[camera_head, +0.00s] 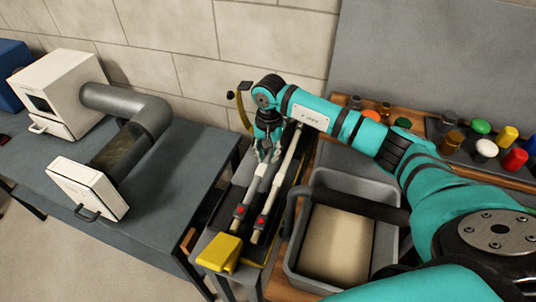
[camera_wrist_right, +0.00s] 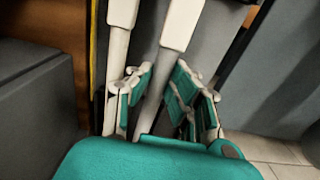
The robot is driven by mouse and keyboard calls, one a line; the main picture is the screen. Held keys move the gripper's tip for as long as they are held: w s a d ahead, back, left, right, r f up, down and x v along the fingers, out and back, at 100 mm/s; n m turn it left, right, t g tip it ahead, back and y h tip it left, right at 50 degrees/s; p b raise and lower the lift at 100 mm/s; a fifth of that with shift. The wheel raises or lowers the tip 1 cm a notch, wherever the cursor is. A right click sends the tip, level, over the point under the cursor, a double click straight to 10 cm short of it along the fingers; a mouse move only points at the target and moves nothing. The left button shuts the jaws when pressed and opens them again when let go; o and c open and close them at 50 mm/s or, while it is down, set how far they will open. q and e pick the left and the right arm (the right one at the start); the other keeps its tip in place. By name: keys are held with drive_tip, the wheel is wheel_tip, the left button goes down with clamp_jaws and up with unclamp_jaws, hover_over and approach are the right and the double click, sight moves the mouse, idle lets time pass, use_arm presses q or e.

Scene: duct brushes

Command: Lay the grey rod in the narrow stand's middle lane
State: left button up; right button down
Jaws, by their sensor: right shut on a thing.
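The narrow stand (camera_head: 218,252) is a long, low grey rack with a yellow block at its near end. My right gripper (camera_head: 265,154) is over its far left part, shut on a pale grey rod (camera_head: 251,189) with a white sleeve and a red-marked dark fitting near its lower end. In the right wrist view this rod (camera_wrist_right: 179,25) runs between the teal-padded fingers (camera_wrist_right: 163,98). A second pale rod (camera_head: 277,188) lies beside it to the right. I cannot tell whether the held rod touches the stand or which lane is under it. My left gripper is not in view.
A grey bin (camera_head: 383,270) with a tan bottom stands right of the stand. Several coloured jars (camera_head: 485,148) stand at the back right. A white box with a grey duct (camera_head: 150,112) is on the left table (camera_head: 165,235), whose front is bare.

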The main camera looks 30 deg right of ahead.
drive_tip(key=shift+f, duration=0.2)
idle(0.4)
drive_tip(key=shift+f+b, duration=0.85)
drive_tip(key=shift+b, duration=0.1)
drive_tip(key=c, duration=1.2)
unclamp_jaws()
